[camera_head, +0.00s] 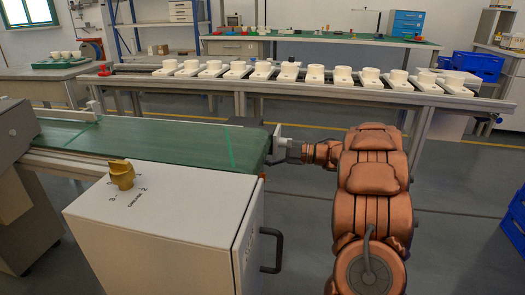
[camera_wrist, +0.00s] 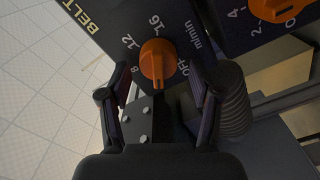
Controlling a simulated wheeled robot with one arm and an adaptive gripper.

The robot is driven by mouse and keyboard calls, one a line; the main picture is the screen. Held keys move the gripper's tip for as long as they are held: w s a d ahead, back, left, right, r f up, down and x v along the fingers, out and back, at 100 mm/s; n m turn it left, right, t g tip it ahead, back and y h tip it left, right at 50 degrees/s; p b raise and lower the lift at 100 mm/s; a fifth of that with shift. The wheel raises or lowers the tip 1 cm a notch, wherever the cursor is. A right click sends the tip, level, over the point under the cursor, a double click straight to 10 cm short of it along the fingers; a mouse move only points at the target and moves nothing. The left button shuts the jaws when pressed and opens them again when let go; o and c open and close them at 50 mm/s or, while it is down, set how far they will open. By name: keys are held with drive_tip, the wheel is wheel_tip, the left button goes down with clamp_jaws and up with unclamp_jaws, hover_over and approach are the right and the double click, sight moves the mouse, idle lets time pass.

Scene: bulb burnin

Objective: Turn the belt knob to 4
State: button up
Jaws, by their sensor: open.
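In the wrist view, an orange knob (camera_wrist: 158,60) sits on a dark panel (camera_wrist: 112,18) lettered BELT. Around it I read 8, 12, 16, OFF and m/min; no 4 is visible on this dial, and part of the dial is hidden by the knob and gripper. I cannot tell which mark the knob points to. My gripper (camera_wrist: 157,84) is open, with one finger on each side of the knob; contact is not clear. In the head view, my gripper (camera_head: 284,152) is small beside the end of the green conveyor belt (camera_head: 150,142), and the orange knob cannot be made out.
A second orange knob (camera_wrist: 280,8), with 2 and 4 beside it, is at the wrist view's upper right. In the head view, a yellow knob (camera_head: 122,176) tops a white cabinet (camera_head: 165,235). A rack with white cups (camera_head: 290,72) stands behind.

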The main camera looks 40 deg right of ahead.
drive_tip(key=v, duration=1.2)
idle(0.5)
